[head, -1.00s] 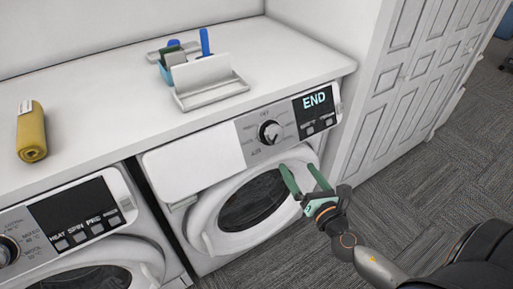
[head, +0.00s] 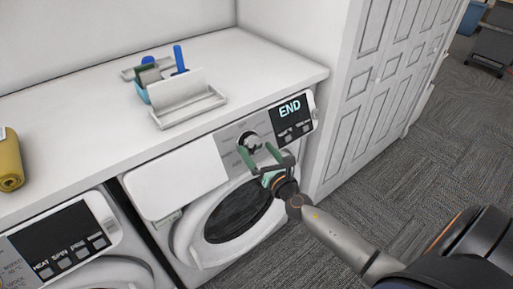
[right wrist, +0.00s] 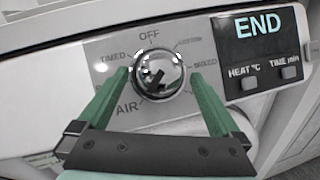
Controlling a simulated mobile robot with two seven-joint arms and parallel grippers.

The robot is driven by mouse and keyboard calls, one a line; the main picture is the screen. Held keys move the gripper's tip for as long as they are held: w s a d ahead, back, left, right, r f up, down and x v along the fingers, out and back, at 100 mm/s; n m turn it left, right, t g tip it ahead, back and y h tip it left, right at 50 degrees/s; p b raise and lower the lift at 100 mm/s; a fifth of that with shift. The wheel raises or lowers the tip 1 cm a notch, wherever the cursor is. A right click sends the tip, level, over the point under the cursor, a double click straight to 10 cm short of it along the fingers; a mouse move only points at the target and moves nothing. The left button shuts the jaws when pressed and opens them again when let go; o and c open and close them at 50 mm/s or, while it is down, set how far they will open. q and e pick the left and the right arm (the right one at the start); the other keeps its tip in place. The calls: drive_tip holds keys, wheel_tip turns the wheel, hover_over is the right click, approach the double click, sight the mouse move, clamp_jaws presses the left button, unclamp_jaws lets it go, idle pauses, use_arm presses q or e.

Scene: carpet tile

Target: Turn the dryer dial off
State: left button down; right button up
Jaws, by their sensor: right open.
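The dryer (head: 170,180) is the right-hand white machine under the counter, with a round door and a display (head: 289,108) reading END. Its chrome dial (head: 250,142) sits on a grey panel left of the display. In the right wrist view the dial (right wrist: 158,73) has labels around it: OFF at the top, TIMED at upper left, AIR at lower left. The dark pointer mark looks turned toward lower left, near AIR. My right gripper (head: 260,152) is open, its green fingers on either side of the dial and apart from it in the wrist view (right wrist: 158,85). My left gripper is not in view.
A second machine (head: 60,245) stands left of the dryer. On the counter (head: 90,110) are a white tray (head: 190,108) with a blue-handled item and a rolled yellow towel (head: 10,160). A white panelled door (head: 375,90) stands right; carpet (head: 440,150) is open beyond.

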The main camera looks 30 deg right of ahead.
drive_tip(key=shift+w, duration=0.5)
drive_tip(key=c, duration=1.3)
drive_tip(key=shift+o, duration=0.2)
